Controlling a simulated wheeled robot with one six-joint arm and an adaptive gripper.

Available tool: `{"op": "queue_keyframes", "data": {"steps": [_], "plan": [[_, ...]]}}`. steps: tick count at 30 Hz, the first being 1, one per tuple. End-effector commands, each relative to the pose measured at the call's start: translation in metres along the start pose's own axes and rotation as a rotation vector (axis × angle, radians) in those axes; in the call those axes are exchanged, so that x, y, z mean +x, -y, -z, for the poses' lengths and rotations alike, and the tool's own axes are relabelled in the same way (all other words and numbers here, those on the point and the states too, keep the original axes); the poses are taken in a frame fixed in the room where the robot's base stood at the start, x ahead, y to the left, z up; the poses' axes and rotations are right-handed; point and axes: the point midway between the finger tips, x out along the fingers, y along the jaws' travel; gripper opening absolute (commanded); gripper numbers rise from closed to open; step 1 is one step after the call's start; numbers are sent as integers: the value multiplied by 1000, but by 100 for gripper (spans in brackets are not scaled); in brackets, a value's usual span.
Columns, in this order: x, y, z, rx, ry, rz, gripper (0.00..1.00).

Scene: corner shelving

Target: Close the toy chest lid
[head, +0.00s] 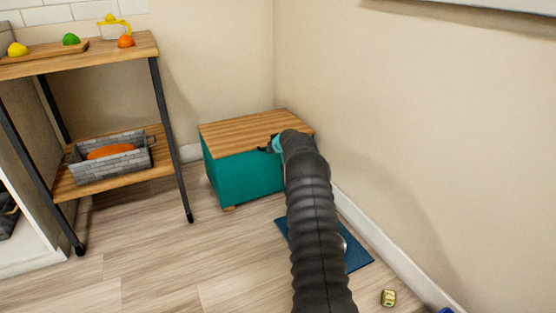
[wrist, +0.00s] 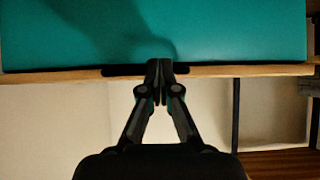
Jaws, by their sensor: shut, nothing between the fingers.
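The toy chest (head: 240,180) is a teal box in the corner by the right wall. Its wooden lid (head: 245,132) lies flat across the top and looks down; a thin gap could not be made out. My gripper (head: 267,149) is at the lid's front edge, partly hidden by my dark arm. In the wrist view my gripper (wrist: 160,70) is shut and empty, its tips overlapping the wooden edge (wrist: 225,72) and a dark slot in it. The teal front (wrist: 240,35) fills the top of that view. I cannot tell whether the tips touch.
A wooden shelf unit (head: 125,52) with black legs stands left of the chest, holding fruit, a jug and a grey basket (head: 110,158). A blue mat (head: 357,258) lies under my arm. A small yellow-green block (head: 388,297) lies near the right wall. Floor at front left is clear.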

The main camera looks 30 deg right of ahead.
Motion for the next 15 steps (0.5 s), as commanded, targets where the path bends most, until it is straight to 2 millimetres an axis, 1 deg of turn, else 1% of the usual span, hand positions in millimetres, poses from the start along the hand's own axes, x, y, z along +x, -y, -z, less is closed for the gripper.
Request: {"op": "queue_keyframes", "data": {"steps": [3, 4, 5, 6, 15], "plan": [[-20, -1, 23, -4, -15, -4, 0], [-25, -2, 27, -4, -18, -5, 0], [-27, -2, 27, -3, -17, -5, 0], [-28, -2, 19, 0, -14, -3, 0], [-43, -2, -12, 0, -19, -5, 0]]}}
